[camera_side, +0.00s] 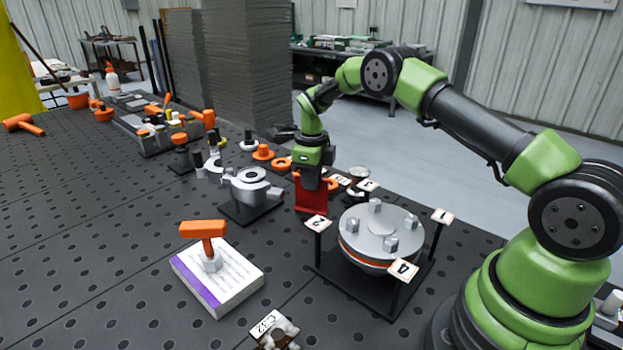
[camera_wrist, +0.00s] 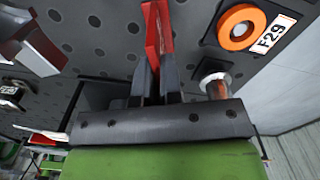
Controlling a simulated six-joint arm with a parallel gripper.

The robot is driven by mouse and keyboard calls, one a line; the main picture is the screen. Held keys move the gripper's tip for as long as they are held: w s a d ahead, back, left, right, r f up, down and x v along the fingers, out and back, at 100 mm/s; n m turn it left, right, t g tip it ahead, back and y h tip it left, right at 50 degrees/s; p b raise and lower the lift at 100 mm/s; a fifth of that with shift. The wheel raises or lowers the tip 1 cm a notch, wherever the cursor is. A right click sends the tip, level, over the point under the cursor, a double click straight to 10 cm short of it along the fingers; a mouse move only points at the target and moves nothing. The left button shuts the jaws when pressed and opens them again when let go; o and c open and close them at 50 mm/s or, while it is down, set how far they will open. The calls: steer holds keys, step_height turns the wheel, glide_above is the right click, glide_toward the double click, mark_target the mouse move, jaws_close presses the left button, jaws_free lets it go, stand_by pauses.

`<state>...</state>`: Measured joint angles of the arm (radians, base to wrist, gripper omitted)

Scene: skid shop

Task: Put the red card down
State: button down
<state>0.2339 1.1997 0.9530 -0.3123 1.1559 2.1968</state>
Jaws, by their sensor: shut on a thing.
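The red card (camera_side: 311,197) is upright below my gripper (camera_side: 312,180) in the side view, behind the round metal flange. In the wrist view the red card (camera_wrist: 158,35) is seen nearly edge-on between the two dark fingers of my gripper (camera_wrist: 156,75), which is shut on it. The card's lower edge is close to the table (camera_side: 120,240); I cannot tell whether it touches.
The flange (camera_side: 381,236) on its black stand, with small numbered tags, is just right of the card. A grey metal part (camera_side: 250,190) stands to its left. A box (camera_side: 217,285) with an orange-handled tool (camera_side: 203,229) lies in front. An orange ring (camera_wrist: 240,27) shows in the wrist view.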

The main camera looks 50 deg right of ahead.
steer(key=shift+f, duration=0.15)
steer(key=c, duration=1.3)
jaws_free()
